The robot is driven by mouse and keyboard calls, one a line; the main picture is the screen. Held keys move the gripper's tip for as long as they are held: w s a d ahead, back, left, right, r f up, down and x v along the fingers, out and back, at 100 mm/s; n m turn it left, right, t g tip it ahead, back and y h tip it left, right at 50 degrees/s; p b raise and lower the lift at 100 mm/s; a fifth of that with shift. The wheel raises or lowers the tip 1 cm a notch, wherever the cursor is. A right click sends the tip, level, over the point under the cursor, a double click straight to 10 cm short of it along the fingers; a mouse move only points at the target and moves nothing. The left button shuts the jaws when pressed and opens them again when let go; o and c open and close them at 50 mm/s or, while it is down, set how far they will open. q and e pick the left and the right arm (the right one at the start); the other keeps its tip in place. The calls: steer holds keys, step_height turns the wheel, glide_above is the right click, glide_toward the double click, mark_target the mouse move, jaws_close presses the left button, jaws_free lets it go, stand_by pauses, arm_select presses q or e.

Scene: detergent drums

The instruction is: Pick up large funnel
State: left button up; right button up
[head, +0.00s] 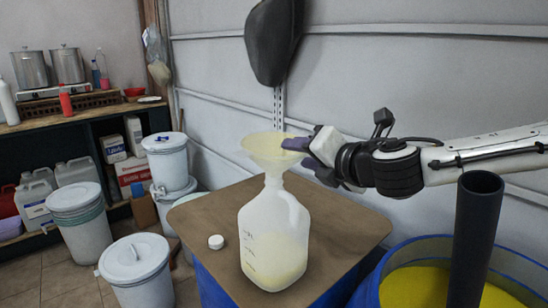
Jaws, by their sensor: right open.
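A pale yellow, translucent large funnel (268,157) sits upright in the mouth of a white plastic jug (268,232). The jug is partly filled with yellowish liquid and stands on a brown board. My right gripper (297,144) reaches in from the right. It is open, and its purple-grey fingertips are at the right side of the funnel's rim, overlapping it in the picture. I cannot tell whether they touch it. My left gripper is out of view.
A white cap (216,242) lies on the brown board (338,222) left of the jug. A dark upright pipe (474,240) and a blue drum of yellow liquid (420,286) stand at the right. White lidded buckets (137,268) stand on the floor at the left.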

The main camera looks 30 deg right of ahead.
mark_target(287, 153)
steer(key=x, duration=0.3)
steer(key=shift+w+f+b, duration=0.2)
steer(key=shift+w+b, duration=0.1)
steer(key=shift+w, duration=0.55)
steer(key=shift+f, duration=0.1)
steer(key=c, duration=1)
